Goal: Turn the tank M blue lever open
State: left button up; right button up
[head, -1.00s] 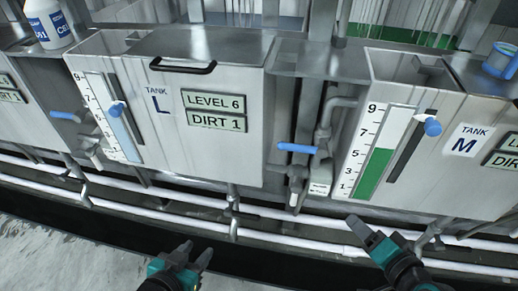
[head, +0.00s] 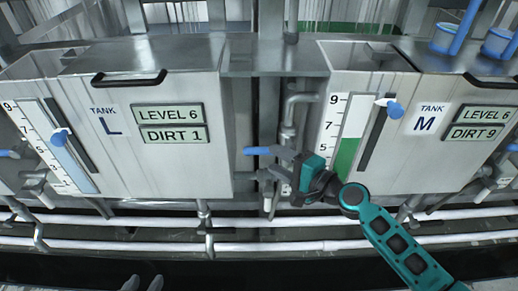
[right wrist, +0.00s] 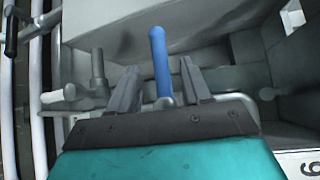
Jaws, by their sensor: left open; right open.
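Tank M (head: 400,165) is a grey metal tank at the right of the head view, with a green level gauge. The blue lever (head: 257,151) sticks out sideways on the pipework left of tank M. My right gripper (head: 277,162) is at this lever, open. In the right wrist view the lever (right wrist: 159,58) stands between the two open fingers (right wrist: 160,82), with a gap on both sides; its base is hidden behind the gripper body. My left gripper (head: 143,283) is open at the bottom edge, only its fingertips showing.
Tank L (head: 170,170) stands left of the lever, across a narrow gap with metal pipes (head: 287,110). White pipes (head: 150,247) run along the front below the tanks. Another blue lever (head: 512,147) is at the right edge.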

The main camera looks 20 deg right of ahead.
aim_at(264, 154)
jog(key=x, duration=0.6)
jog(key=shift+w+a+f, duration=0.1)
jog(key=shift+w+a, duration=0.05)
jog(key=shift+w, duration=0.05)
grip_shut()
dwell(0.4)
